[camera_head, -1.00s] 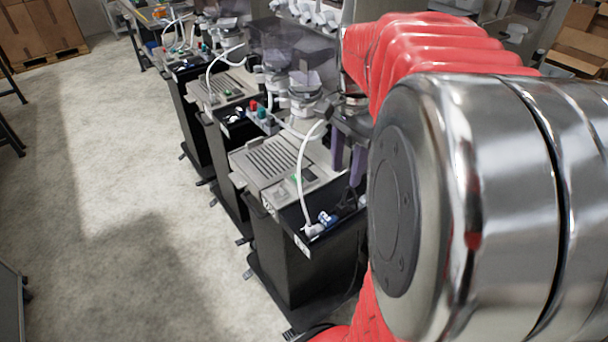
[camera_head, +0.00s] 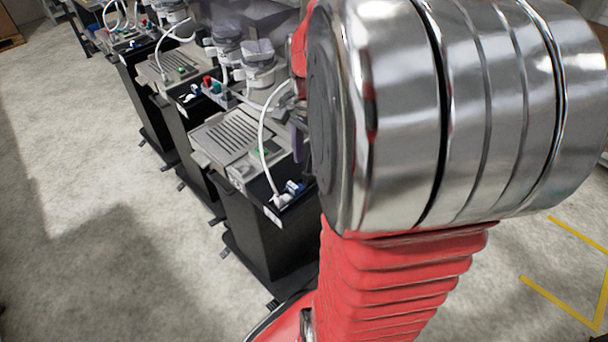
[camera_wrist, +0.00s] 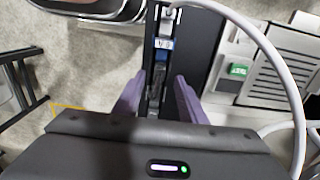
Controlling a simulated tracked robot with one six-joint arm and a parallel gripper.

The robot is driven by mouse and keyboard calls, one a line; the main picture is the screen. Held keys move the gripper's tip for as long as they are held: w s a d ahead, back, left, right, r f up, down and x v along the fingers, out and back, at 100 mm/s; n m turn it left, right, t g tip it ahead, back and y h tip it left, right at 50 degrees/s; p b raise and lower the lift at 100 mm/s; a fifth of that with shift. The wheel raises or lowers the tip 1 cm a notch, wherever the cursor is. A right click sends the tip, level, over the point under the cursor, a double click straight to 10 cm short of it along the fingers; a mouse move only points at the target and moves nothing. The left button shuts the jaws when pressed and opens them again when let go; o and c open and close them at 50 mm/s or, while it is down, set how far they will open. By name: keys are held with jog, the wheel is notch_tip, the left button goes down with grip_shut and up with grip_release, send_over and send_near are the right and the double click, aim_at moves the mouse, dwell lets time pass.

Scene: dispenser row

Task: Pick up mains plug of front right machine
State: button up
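The front machine's black tray (camera_wrist: 195,45) runs between my fingers in the wrist view. In it lie a white plug-like end (camera_wrist: 168,14), a blue and white connector (camera_wrist: 162,44) and a dark, blurred piece (camera_wrist: 155,92). I cannot tell for sure which is the mains plug. The white end (camera_head: 280,200) and blue connector (camera_head: 294,187) also show in the head view. My gripper (camera_wrist: 160,77) is open, its purple fingers apart on either side of the dark piece, with nothing visibly held. In the head view my arm hides most of the gripper.
A white hose (camera_wrist: 275,55) arches beside the right finger. The grey grated top (camera_head: 226,137) and black cabinet (camera_head: 262,235) belong to the same machine. More machines (camera_head: 165,68) stand in a row behind it. Floor on the left is clear.

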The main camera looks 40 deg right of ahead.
aim_at(308, 172)
notch_tip(308, 172, down, 4)
jog(key=shift+f, duration=0.1)
jog(key=shift+c, duration=0.4)
grip_shut()
dwell(0.5)
